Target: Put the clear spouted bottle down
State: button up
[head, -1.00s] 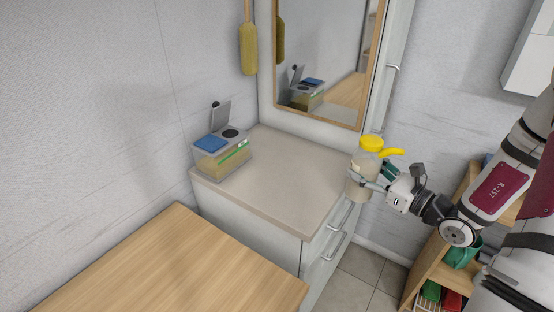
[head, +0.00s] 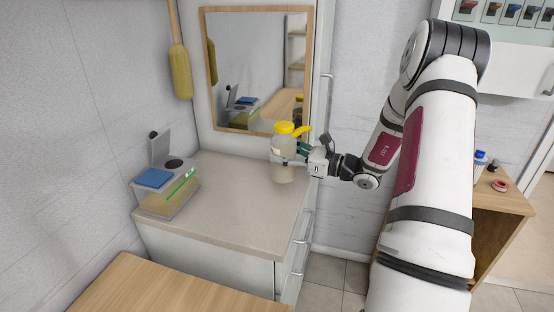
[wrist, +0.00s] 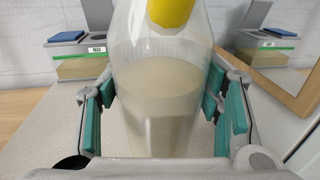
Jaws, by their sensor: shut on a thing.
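The clear spouted bottle (head: 283,173) has a yellow cap and spout and holds a pale, cloudy liquid. My gripper (head: 287,161) is shut on its body from the right, and the bottle is upright. In the head view it appears over the right part of the beige countertop (head: 225,215); I cannot tell whether its base touches. In the wrist view the bottle (wrist: 160,95) fills the middle, with green finger pads on both sides. Its base is hidden there.
A box with a blue top and raised lid (head: 165,190) stands on the counter's left. A mirror (head: 255,75) is behind the counter. A wooden table (head: 170,290) is in front. The counter between box and bottle is clear. A wooden shelf unit (head: 497,205) stands right.

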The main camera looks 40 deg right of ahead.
jog(key=shift+w+d+f, duration=0.2)
jog(key=shift+w+f, duration=0.75)
jog(key=shift+w, duration=0.05)
jog(key=shift+w+d+f, duration=0.2)
jog(key=shift+w+f, duration=0.75)
jog(key=shift+f, duration=0.1)
jog(key=o, duration=1.4)
jog(key=shift+f, duration=0.1)
